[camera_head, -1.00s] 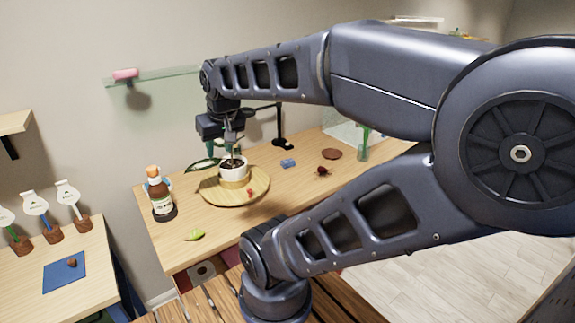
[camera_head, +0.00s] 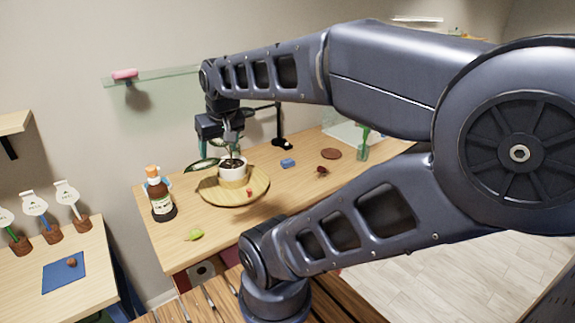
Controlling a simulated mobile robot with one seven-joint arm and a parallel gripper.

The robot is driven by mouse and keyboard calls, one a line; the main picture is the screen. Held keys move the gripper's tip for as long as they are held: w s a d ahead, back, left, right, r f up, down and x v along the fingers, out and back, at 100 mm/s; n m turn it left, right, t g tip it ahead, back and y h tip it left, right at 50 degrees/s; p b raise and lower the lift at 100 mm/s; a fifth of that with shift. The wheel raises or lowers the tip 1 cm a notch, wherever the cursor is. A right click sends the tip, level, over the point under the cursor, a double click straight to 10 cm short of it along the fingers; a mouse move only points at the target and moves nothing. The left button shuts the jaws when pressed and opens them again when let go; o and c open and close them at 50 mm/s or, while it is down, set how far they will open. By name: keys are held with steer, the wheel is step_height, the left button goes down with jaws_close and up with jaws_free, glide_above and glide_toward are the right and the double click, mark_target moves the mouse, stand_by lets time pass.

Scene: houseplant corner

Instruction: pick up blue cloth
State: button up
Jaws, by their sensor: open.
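A flat blue square (camera_head: 53,276) lies on the left table with a small brown lump on it. A small blue piece (camera_head: 288,162) lies on the main table, right of the round wooden board. I cannot tell for certain which of the two is the blue cloth. My gripper (camera_head: 233,146) is open and points down over the potted plant (camera_head: 233,172), left of the small blue piece and apart from it. The fingertips are small and partly lost among the leaves.
The round wooden board (camera_head: 212,194) carries the white pot. A brown disc (camera_head: 331,154) and a small dark red item (camera_head: 322,171) lie to the right. The front right of the table is bare.

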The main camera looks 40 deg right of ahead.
steer(key=w+d+n+g+h, duration=0.15)
steer(key=w+d+n, duration=0.25)
steer(key=w+d, duration=0.65)
steer(key=n+g+h, duration=0.3)
steer(key=n+g, duration=0.1)
steer(key=n, duration=0.9)
glide_above(287, 161)
steer(key=a, duration=0.1)
steer(key=f, duration=2.7)
steer(key=shift+a+f, duration=0.15)
steer(key=shift+a, duration=0.05)
steer(key=f, duration=0.4)
steer(key=shift+w+d+f, duration=0.1)
steer(key=shift+d+f, duration=0.45)
steer(key=shift+f, duration=0.2)
steer(key=shift+t, duration=0.25)
